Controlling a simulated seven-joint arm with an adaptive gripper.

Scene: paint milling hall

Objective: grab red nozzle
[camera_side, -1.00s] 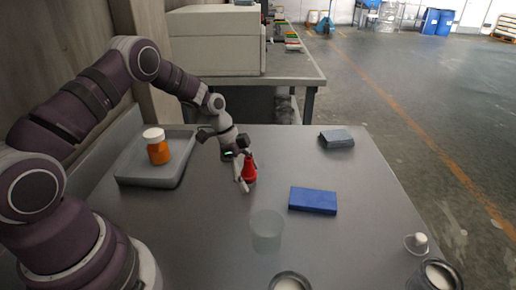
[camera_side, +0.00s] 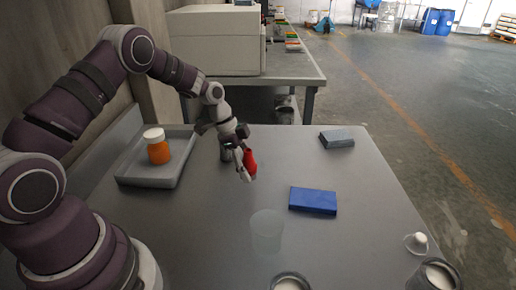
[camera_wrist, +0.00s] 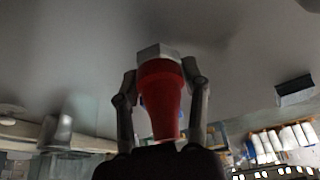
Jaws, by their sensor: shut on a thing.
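The red nozzle (camera_side: 250,161) is held at the end of my arm, over the middle of the grey table in the side view. It is tilted there. In the wrist view the red nozzle (camera_wrist: 161,98) fills the middle, with a pale grey angular collar at its upper end. My gripper (camera_wrist: 160,78) is shut on it, one finger on each side. In the side view my gripper (camera_side: 245,168) partly covers the nozzle. I cannot tell clearly how far the nozzle is above the table.
A grey tray (camera_side: 137,181) with an orange, white-lidded jar (camera_side: 158,147) is at left. A dark cylinder (camera_side: 226,153) stands just behind my gripper. Containers line the front edge.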

